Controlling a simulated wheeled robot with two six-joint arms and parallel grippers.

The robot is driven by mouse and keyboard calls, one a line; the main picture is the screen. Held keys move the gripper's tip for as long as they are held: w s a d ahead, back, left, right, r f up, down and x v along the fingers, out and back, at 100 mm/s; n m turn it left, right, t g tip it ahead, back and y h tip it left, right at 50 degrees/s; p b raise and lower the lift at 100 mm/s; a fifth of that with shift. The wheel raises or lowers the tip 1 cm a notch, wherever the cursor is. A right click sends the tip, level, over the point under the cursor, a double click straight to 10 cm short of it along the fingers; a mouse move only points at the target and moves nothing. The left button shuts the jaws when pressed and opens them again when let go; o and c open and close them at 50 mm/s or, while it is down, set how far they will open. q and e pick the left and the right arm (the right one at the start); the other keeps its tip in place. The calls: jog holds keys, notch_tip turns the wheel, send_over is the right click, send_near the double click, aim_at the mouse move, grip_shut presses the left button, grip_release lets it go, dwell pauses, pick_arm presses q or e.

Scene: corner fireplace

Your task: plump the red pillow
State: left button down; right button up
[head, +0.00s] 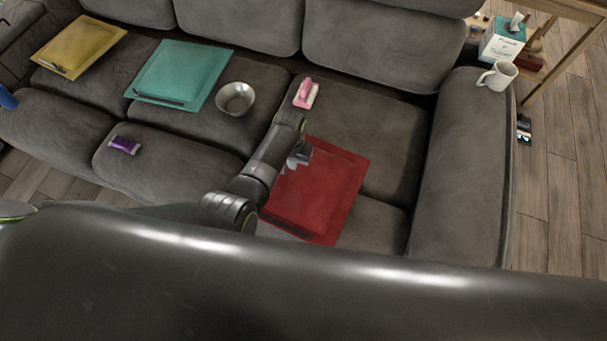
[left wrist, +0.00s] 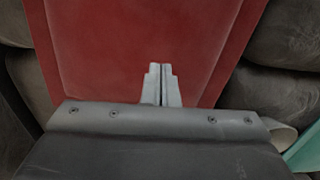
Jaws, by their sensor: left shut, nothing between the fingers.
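The red pillow (head: 318,191) lies flat on the right seat of the grey sofa in the head view. It has a flat border around its middle part. It fills most of the left wrist view (left wrist: 145,40). My left gripper (head: 299,158) is over the pillow's upper left part, its fingers shut and empty. In the left wrist view the shut fingertips (left wrist: 160,70) are in front of the red cloth; I cannot tell whether they touch it. My left arm hides part of the pillow's left edge. My right gripper is not in view.
On the sofa are a pink item (head: 305,94), a metal bowl (head: 235,98), a teal pillow (head: 182,70), a yellow pillow (head: 80,45) and a purple item (head: 125,145). A white mug (head: 497,76) and a tissue box (head: 502,42) stand at the right armrest (head: 462,180).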

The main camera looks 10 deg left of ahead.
aim_at(303, 176)
pick_arm(q)
jog(key=shift+f+b, duration=1)
jog(key=shift+f, duration=0.4)
jog(key=shift+r, duration=0.15)
jog(key=shift+s+d+r+p, duration=0.15)
jog(key=shift+d+r+p, duration=0.3)
jog(key=shift+p, duration=0.25)
jog(key=shift+s+d+r+p, duration=0.2)
jog(key=shift+d+r+p, duration=0.3)
jog(key=shift+d, duration=0.15)
jog(key=shift+s+d+r+p, duration=0.2)
jog(key=shift+d+r+p, duration=0.2)
jog(key=shift+d+p, duration=0.15)
jog(key=shift+f, duration=0.2)
jog(key=shift+f+b, duration=1.25)
